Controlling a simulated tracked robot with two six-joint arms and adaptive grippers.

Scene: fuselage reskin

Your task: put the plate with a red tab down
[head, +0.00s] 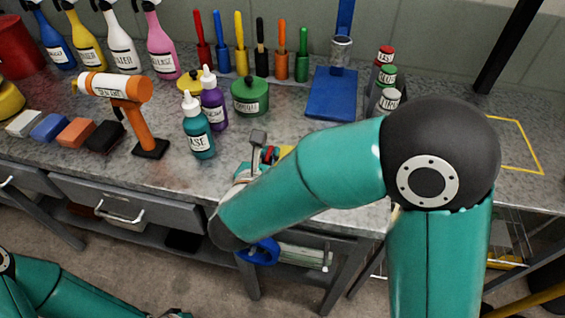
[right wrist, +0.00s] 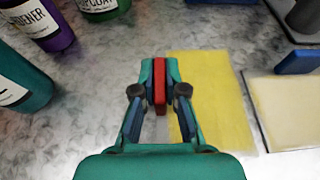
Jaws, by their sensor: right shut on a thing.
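My right gripper (right wrist: 160,88) is shut on the upright red tab (right wrist: 160,80) of the plate, low over the bench. A flat yellow sheet (right wrist: 212,100) shows just right of the tab in the right wrist view and seems to be the plate; I cannot tell how the two join or whether it touches the bench. In the head view the red tab (head: 269,154) shows small behind my right forearm, which hides most of the gripper and plate. Of my left arm only links show at lower left, with no fingers to make out.
A cream plate (right wrist: 293,105) with a blue tab (right wrist: 298,62) lies to the right. Teal (head: 198,130) and purple (head: 213,105) bottles and a green tin (head: 250,97) stand close at left and behind. A yellow outline (head: 528,147) marks the bench at far right.

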